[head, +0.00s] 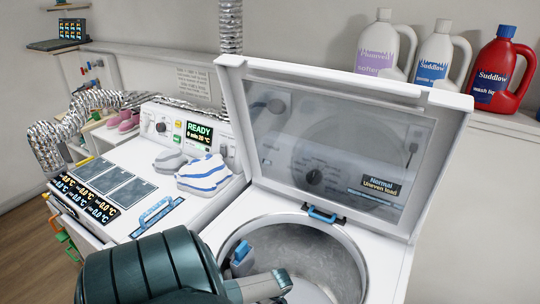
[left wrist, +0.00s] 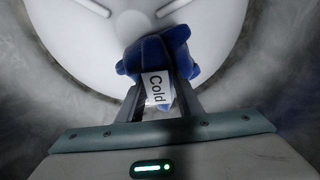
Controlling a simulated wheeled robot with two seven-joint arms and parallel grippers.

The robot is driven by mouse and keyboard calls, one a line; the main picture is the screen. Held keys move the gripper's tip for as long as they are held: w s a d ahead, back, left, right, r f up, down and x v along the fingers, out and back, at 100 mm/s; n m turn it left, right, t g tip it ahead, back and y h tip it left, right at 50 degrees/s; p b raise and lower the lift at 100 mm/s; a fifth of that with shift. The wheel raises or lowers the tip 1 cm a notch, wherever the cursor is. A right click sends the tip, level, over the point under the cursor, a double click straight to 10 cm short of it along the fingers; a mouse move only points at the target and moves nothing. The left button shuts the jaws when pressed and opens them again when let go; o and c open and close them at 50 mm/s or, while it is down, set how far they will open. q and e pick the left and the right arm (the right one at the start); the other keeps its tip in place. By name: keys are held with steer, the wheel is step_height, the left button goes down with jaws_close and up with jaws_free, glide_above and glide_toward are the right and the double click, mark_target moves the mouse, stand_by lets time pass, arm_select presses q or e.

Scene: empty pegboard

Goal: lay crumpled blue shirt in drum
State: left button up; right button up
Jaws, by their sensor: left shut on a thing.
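The crumpled blue shirt (left wrist: 181,52) is between the fingers of my left gripper (left wrist: 160,92), which is shut on it. A white tag reading "Cold" shows at the fingers. Behind the shirt in the left wrist view is a round white part inside the drum (left wrist: 85,55). In the head view my left arm reaches over the front of the open drum (head: 325,250), and its fingertips are hidden. A small blue item (head: 241,252) shows at the drum's left side; I cannot tell whether it is the shirt. My right gripper is not in view.
The washer lid (head: 345,145) stands open behind the drum. Left of it is a control top with a "READY" display (head: 199,133), folded striped cloth (head: 204,174) and grey cloth (head: 170,160). Detergent bottles (head: 435,58) stand on the ledge at right. A foil duct (head: 45,145) runs at left.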

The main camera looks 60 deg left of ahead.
arm_select(q)
steer(key=shift+d+x, duration=0.2)
steer(key=shift+x, duration=0.6)
steer(key=shift+d+x, duration=0.2)
steer(key=shift+x, duration=0.55)
steer(key=shift+f+b, duration=0.45)
steer(key=shift+f, duration=0.25)
steer(key=o, duration=1.2)
steer(key=shift+r, duration=0.15)
steer(key=shift+a+r+p, duration=0.1)
steer(key=shift+r+p, duration=0.35)
steer(key=shift+r, duration=0.05)
steer(key=shift+d+r, duration=0.2)
steer(key=shift+r, duration=0.45)
steer(key=v, duration=1)
steer(key=shift+d+r+p, duration=0.1)
steer(key=shift+r+p, duration=0.2)
steer(key=shift+p, duration=0.05)
